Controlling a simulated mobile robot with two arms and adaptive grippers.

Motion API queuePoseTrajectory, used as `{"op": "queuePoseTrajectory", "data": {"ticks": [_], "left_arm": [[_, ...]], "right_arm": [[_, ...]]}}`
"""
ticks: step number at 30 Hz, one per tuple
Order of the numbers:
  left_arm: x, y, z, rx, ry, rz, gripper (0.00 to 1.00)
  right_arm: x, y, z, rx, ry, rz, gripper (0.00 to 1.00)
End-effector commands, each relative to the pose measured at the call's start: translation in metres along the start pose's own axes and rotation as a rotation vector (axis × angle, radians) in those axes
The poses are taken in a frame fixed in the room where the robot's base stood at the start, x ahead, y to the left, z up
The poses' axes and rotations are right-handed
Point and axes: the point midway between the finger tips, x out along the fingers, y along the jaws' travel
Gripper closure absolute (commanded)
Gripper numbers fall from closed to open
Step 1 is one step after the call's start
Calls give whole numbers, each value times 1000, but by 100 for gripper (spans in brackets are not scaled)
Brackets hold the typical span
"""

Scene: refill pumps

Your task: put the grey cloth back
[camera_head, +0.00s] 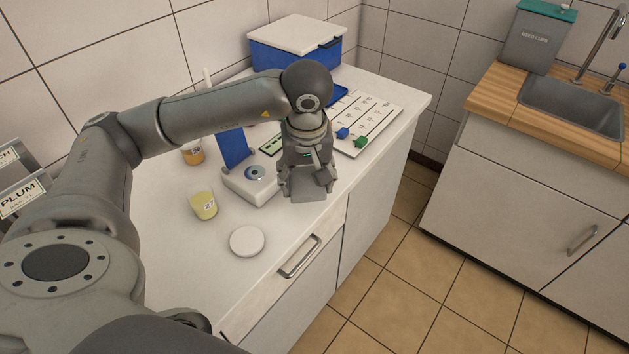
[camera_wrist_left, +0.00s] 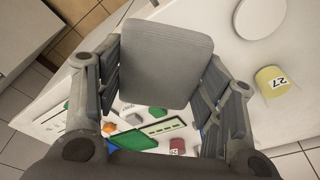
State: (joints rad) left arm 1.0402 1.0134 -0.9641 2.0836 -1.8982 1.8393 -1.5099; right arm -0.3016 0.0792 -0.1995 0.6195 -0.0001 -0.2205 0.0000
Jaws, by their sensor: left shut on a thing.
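My left gripper (camera_head: 306,182) is shut on the grey cloth (camera_wrist_left: 167,62), a flat square with rounded corners. The cloth fills the space between the two fingers in the left wrist view. In the head view the cloth (camera_head: 309,190) shows as a small grey patch at the fingertips. The gripper points down over the front edge area of the white counter (camera_head: 185,275), just right of the white stand. I cannot tell exactly how high the cloth is above the counter. My right gripper is not in view.
A white stand with a blue upright (camera_head: 234,150), a yellow cup marked 27 (camera_head: 204,205) and a white disc (camera_head: 247,241) are left of the gripper. A board with green and blue pieces (camera_head: 375,118) and a blue box (camera_head: 297,45) are behind. A used-cups bin (camera_head: 536,38) stands right.

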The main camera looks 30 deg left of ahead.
Motion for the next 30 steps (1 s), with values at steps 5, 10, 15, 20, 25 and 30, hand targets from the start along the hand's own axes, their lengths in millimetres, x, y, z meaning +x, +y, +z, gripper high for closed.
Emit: {"op": "queuePoseTrajectory", "data": {"ticks": [5, 10, 15, 20, 25, 30], "left_arm": [[18, 8, -33, -2, -3, -2, 54], [54, 13, -52, -1, -4, -2, 54], [75, 17, -65, 0, -1, 0, 54], [83, 18, -69, 1, -2, 1, 54], [103, 18, -68, 1, -4, -2, 54], [117, 18, -67, 2, -1, 0, 54]], "right_arm": [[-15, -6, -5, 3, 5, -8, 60], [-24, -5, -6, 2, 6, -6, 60], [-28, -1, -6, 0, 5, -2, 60], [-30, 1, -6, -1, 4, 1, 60], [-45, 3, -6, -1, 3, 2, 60], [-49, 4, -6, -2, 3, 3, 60]]}}
